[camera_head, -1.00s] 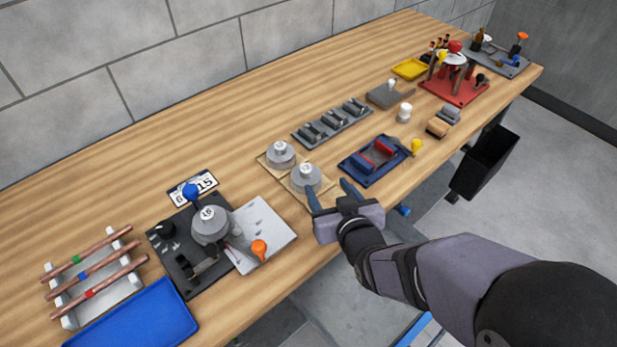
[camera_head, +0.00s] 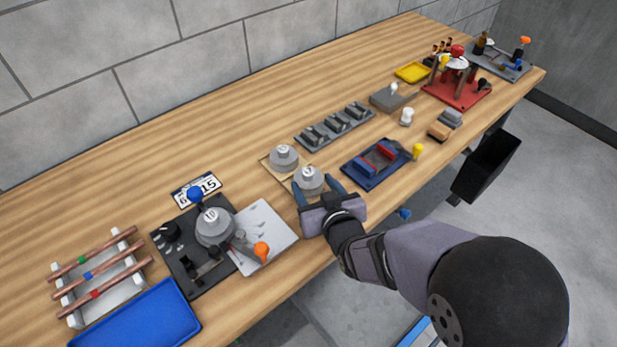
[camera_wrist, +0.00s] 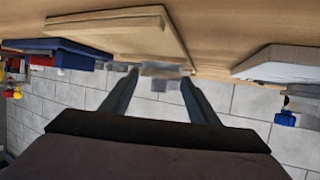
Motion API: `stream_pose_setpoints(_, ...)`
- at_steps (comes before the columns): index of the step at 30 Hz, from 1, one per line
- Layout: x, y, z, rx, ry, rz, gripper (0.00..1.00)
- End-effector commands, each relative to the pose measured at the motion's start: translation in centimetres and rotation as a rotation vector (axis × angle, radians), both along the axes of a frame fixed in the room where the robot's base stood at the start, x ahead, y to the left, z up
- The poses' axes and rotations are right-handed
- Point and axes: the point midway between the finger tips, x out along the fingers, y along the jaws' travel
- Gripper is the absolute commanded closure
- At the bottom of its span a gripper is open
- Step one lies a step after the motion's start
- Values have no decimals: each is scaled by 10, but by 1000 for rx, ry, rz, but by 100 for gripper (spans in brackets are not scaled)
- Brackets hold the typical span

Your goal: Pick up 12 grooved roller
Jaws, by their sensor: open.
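Two grey grooved rollers stand on wooden pads in the head view: a near one (camera_head: 309,180) and a far one (camera_head: 284,157). Their top numbers are too small to read surely. A third grey roller (camera_head: 213,228) sits on the dark bending fixture (camera_head: 188,266). My gripper (camera_head: 314,184) is open at the near roller, its blue fingers on either side of it; contact cannot be told. In the wrist view, a blurred grey shape (camera_wrist: 162,71) shows between my fingertips (camera_wrist: 160,78), beside the wooden pad (camera_wrist: 95,32).
A light plate (camera_head: 275,231) with an orange knob lies left of my gripper. A blue fixture (camera_head: 374,166) stands to the right, and a row of dark blocks (camera_head: 335,125) behind. A copper tube rack (camera_head: 75,310) and blue tray (camera_head: 140,318) are at front left.

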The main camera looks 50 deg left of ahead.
Motion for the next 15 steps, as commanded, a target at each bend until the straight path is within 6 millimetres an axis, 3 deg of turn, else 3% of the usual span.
stream_pose_setpoints(9, 10, 29, -10, -2, 1, 0, 45)
stream_pose_setpoints(15, 13, 35, -14, -1, 0, 0, 45)
